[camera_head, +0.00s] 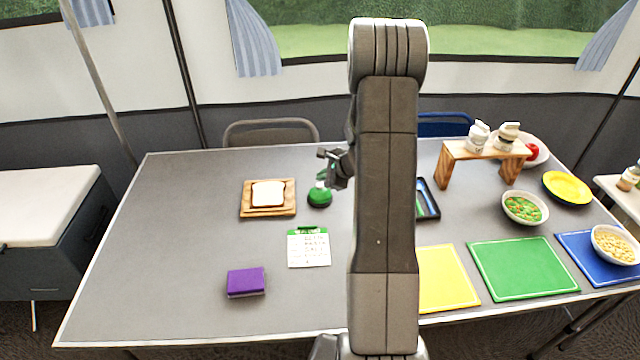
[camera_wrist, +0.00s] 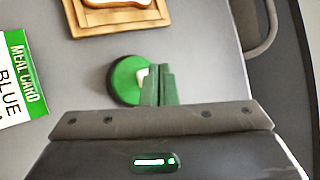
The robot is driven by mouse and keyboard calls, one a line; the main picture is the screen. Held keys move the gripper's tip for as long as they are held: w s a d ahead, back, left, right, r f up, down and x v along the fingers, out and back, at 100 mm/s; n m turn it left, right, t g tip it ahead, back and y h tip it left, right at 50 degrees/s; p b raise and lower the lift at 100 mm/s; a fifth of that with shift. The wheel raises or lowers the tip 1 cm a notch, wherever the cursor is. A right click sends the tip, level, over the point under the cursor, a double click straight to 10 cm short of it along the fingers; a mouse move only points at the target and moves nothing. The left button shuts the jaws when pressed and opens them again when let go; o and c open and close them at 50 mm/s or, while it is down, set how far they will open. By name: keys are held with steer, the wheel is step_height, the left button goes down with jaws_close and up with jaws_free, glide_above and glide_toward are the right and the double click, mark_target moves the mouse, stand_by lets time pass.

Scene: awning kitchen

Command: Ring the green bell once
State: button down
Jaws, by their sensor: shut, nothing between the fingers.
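The green bell (camera_head: 319,198) stands on the grey table between the bread board and my arm. In the wrist view it is a round green dome (camera_wrist: 125,78) on a dark base, with a small pale part at its right side near my fingertips. My gripper (camera_head: 325,168) is shut and empty, just over the bell. In the wrist view its closed fingers (camera_wrist: 158,80) overlap the right part of the bell. I cannot tell whether the fingertips touch it. Part of the bell is hidden behind the fingers.
A slice of bread on a wooden board (camera_head: 246,213) lies left of the bell. A meal card (camera_head: 309,250) lies in front of it, and a purple block (camera_head: 246,282) sits nearer. A dark tray (camera_head: 433,209) and a wooden stand (camera_head: 445,168) are right of my arm. The left table is clear.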

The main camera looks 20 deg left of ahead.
step_height(320, 180, up, 5)
steer(key=p, duration=0.3)
steer(key=shift+p, duration=0.3)
stand_by(0.7)
